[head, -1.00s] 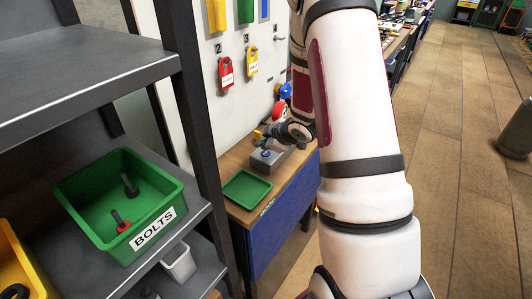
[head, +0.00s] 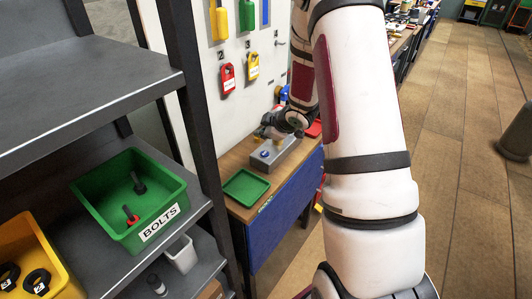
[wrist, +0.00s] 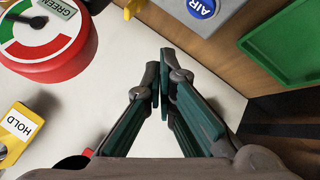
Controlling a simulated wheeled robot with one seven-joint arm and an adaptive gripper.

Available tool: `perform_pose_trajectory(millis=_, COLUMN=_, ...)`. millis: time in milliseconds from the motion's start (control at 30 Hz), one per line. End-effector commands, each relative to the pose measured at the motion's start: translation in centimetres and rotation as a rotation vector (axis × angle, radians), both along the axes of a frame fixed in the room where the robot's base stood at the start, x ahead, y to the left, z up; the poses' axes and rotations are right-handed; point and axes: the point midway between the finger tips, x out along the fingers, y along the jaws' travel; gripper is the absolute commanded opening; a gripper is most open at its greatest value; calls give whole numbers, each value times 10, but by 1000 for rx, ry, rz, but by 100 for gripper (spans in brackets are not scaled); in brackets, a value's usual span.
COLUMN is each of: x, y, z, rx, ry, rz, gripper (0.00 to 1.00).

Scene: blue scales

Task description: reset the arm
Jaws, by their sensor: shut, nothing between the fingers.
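My gripper (wrist: 160,85) is shut and empty in the wrist view, its fingertips meeting near the middle of the picture. In the head view my arm runs up the middle and over, and its end hangs by the wooden bench (head: 236,157), above and behind a grey box (head: 276,152) with a blue button. The fingers are hard to make out there. In the wrist view the grey box's blue AIR button (wrist: 201,6) lies above right of the fingertips, and they touch nothing that I can see.
A green tray (head: 246,187) lies on the bench; it also shows in the wrist view (wrist: 290,45). A red-rimmed dial (wrist: 45,35) and a yellow HOLD tag (wrist: 18,128) are at the left. A green BOLTS bin (head: 105,210) stands on the dark shelf. The floor at right is mostly clear.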

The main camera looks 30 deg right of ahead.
Motion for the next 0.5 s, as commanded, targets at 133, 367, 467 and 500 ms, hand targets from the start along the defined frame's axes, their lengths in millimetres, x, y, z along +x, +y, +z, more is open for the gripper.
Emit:
perform_pose_trajectory(millis=133, x=0, y=0, z=-1, rx=0, ry=0, rz=0, gripper=0)
perform_pose_trajectory(millis=367, x=1, y=0, z=0, rx=0, ry=-1, rz=-1, gripper=0)
perform_pose_trajectory(millis=467, x=1, y=0, z=8, rx=-5, ry=-4, rz=-12, gripper=0)
perform_pose_trajectory(millis=500, x=2, y=1, z=15, rx=-10, ry=-5, rz=-25, gripper=0)
